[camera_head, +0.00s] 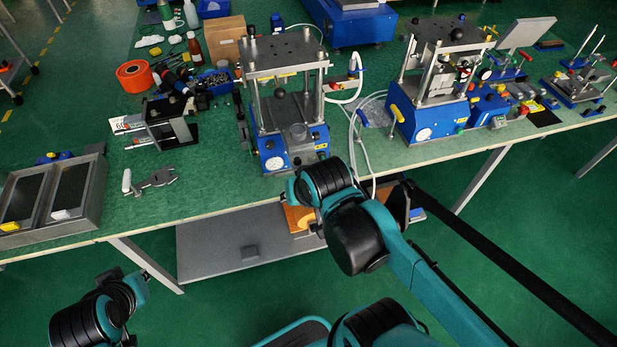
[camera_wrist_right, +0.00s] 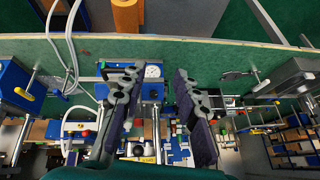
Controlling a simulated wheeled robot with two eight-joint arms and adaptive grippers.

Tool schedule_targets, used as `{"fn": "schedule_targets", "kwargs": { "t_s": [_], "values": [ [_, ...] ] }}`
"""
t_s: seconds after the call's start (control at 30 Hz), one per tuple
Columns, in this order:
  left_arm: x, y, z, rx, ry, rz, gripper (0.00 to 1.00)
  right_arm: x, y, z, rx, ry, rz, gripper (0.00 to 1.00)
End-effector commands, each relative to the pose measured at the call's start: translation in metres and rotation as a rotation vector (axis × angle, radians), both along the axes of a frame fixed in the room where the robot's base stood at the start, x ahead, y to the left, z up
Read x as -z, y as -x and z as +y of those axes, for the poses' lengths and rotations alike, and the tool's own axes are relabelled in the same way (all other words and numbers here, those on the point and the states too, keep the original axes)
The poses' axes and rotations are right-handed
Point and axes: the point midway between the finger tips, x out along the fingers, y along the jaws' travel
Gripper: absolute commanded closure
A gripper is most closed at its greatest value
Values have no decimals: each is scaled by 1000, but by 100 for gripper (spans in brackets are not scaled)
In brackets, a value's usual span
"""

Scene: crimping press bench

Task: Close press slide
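The press (camera_head: 285,100) stands near the bench's front edge, with a blue base, a gauge, metal posts and a top plate. A grey metal slide part with a round piece on it (camera_head: 297,133) sits on its base, toward the right. I cannot tell how far out the slide is. In the right wrist view the gauge (camera_wrist_right: 153,71) and blue base show between the fingers of my right gripper (camera_wrist_right: 156,100), which is open and empty. In the head view my right wrist is just in front of the press and hides that gripper. My left arm is low at the left; its gripper is unclear.
A second blue press (camera_head: 430,120) stands to the right, with white hoses (camera_head: 355,150) between the two. A grey two-bay tray (camera_head: 50,200) and a metal tool (camera_head: 152,181) lie left. A lower shelf (camera_head: 235,250) is below.

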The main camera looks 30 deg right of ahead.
Motion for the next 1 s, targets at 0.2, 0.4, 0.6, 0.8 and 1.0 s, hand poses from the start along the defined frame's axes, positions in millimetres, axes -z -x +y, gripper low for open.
{"fn": "schedule_targets", "kwargs": {
  "t_s": [0.2,0.4,0.6,0.8,1.0],
  "values": [
    [-18,0,0,0,0,0,100,-15,-23,-20,340,-158,83,69],
    [-37,0,0,0,0,0,100,-20,-52,-50,818,-337,179,69],
    [-50,0,0,0,0,0,100,-12,-71,-76,1237,-454,243,69],
    [-47,0,0,0,0,0,100,0,-76,-83,1350,-480,255,69],
    [-35,0,0,0,0,0,100,32,-81,-84,1349,-480,254,69]
  ]
}}
